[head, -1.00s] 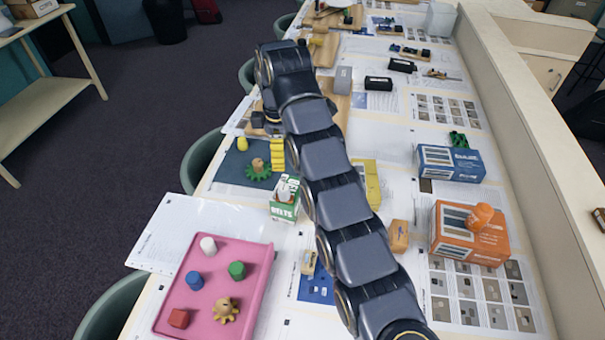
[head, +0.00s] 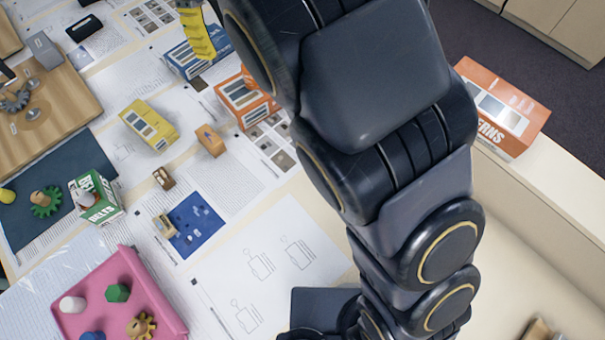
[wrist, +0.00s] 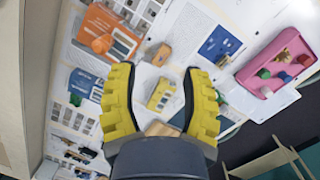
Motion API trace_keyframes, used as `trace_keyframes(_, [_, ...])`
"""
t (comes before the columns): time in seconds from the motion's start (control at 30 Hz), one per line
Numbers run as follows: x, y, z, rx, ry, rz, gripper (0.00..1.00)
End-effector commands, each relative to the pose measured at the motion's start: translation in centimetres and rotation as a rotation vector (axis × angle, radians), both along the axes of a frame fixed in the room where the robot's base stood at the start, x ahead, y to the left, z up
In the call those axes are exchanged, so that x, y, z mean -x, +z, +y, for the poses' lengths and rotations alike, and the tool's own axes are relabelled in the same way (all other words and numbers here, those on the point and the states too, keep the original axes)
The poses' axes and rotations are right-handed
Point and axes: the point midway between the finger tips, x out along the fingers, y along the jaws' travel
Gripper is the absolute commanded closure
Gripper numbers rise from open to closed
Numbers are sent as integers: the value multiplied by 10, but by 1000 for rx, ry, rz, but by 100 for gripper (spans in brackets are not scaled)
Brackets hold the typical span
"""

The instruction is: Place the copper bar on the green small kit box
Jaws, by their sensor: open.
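The green small kit box (head: 97,198) stands at the left in the head view, by the corner of a dark mat. A pale rounded patch shows on it; I cannot tell whether it is printed. A small brown block (head: 164,178) lies on the papers to its right and may be the copper bar; its identity is unclear. My gripper (head: 203,52) is at the top of the head view, far from both. In the wrist view my gripper (wrist: 158,75) has its yellow fingers spread, with nothing held. A yellow box (wrist: 161,95) shows beyond the gap between them.
A tan block (head: 211,140), the yellow box (head: 149,125), an orange box (head: 246,99) and a blue box (head: 190,60) stand nearby. A pink tray (head: 75,300) with several small pieces is at lower left. A blue sheet (head: 198,225) lies mid-table, with free paper to its right.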

Motion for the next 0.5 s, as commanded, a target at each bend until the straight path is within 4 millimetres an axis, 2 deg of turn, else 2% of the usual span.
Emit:
trace_keyframes(0.03, [7, 8, -32, -3, -105, -6, 53])
trace_keyframes(0.2, [48, 15, -119, -14, -444, -2, 53])
trace_keyframes(0.3, [84, 12, -160, -22, -633, 7, 53])
trace_keyframes(0.37, [108, 8, -180, -29, -742, 11, 53])
trace_keyframes(0.4, [126, 4, -192, -33, -814, 16, 53])
trace_keyframes(0.5, [168, -6, -213, -45, -974, 16, 53])
